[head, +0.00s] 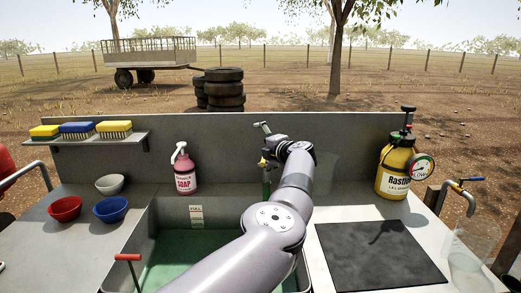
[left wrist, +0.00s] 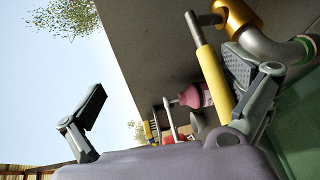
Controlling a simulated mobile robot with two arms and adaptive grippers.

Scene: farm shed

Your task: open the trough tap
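The tap at the back of the trough (head: 145,240) shows in the head view as a green upright pipe (head: 266,184), mostly behind my left arm. In the left wrist view it has a brass body (left wrist: 236,18), a metal pipe and a long yellow lever (left wrist: 211,72). My left gripper (head: 267,145) is at the tap's top. Its fingers are spread wide in the left wrist view (left wrist: 165,100). The lever lies between them, close beside the right-hand finger; I cannot tell whether they touch. My right gripper is not in view.
Brushes sit on a shelf (head: 75,141). A red-handled rod (head: 128,257) is at the trough's left edge.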

